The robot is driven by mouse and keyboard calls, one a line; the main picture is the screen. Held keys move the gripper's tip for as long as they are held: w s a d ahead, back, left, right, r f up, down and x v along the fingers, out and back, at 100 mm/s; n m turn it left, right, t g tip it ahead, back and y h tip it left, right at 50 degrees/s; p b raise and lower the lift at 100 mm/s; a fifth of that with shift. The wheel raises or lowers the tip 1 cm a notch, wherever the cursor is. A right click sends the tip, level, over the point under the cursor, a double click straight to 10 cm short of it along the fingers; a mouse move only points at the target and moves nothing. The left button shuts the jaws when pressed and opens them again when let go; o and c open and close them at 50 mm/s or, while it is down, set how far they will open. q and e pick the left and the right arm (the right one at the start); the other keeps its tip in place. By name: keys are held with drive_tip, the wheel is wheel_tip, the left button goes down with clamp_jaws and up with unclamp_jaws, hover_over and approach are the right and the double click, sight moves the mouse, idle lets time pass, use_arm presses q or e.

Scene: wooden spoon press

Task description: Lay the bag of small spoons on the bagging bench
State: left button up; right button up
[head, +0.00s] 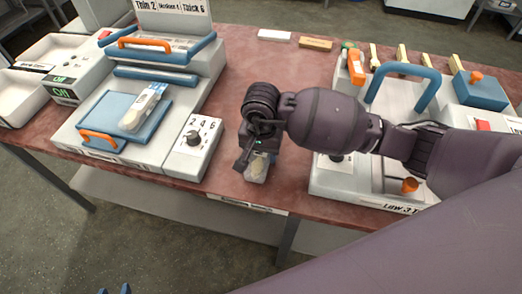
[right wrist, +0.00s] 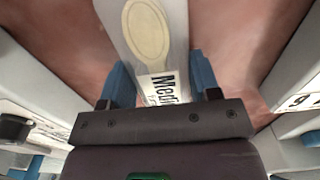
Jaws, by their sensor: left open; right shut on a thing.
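My right gripper (head: 254,158) is shut on a clear bag (head: 257,170) above the front edge of the reddish bench (head: 235,90). In the right wrist view the held bag (right wrist: 175,50) lies between the blue fingers of the gripper (right wrist: 160,80). It shows a pale spoon shape and a label starting "Medi"; the rest is hidden.
The left machine (head: 190,80) has orange handles and a dial box (head: 193,148) marked 2, 4, 6. A right machine (head: 330,180) stands partly behind my right arm. White trays (head: 45,50) are at far left. Several pale spoons (head: 402,54) lie at the back right.

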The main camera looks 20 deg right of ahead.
drive_tip(key=shift+f, duration=0.15)
drive_tip(key=o, duration=0.9)
drive_tip(key=shift+r, duration=0.2)
wheel_tip(320, 180, up, 12)
drive_tip(key=p, duration=0.1)
drive_tip(key=shift+s+f, duration=0.1)
